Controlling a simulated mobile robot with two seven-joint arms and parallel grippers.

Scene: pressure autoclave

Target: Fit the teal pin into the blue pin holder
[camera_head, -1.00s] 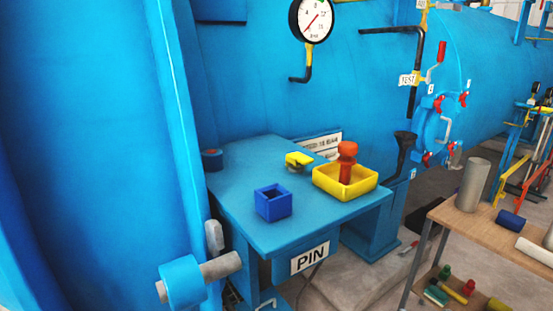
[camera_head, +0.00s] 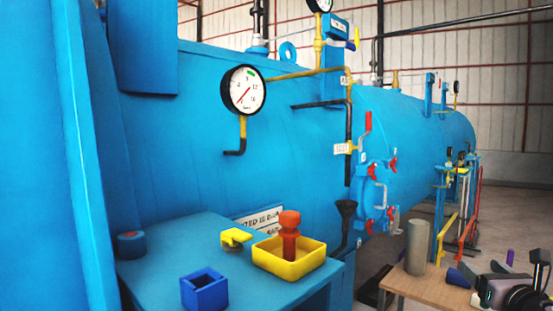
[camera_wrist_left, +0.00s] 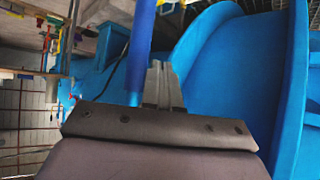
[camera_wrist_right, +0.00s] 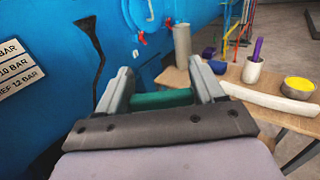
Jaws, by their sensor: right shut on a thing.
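The blue pin holder (camera_head: 212,296) is an open square box on the blue bench at the lower left of the head view. It looks empty, though its floor is partly hidden. My right gripper (camera_head: 484,270) is at the lower right of the head view, above the wooden table and far from the holder. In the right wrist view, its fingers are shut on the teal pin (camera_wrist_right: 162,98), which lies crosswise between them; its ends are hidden. My left gripper (camera_wrist_left: 163,85) shows in the left wrist view with its fingers together and nothing visible between them.
A yellow tray (camera_head: 262,260) with an orange-red pin (camera_head: 289,235) stands beside the holder; a yellow piece (camera_head: 235,237) lies behind. The wooden table carries a grey cylinder (camera_head: 417,246) and a white cup (camera_wrist_right: 251,72). A blue bar (camera_wrist_left: 140,50) passes close to my left fingers.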

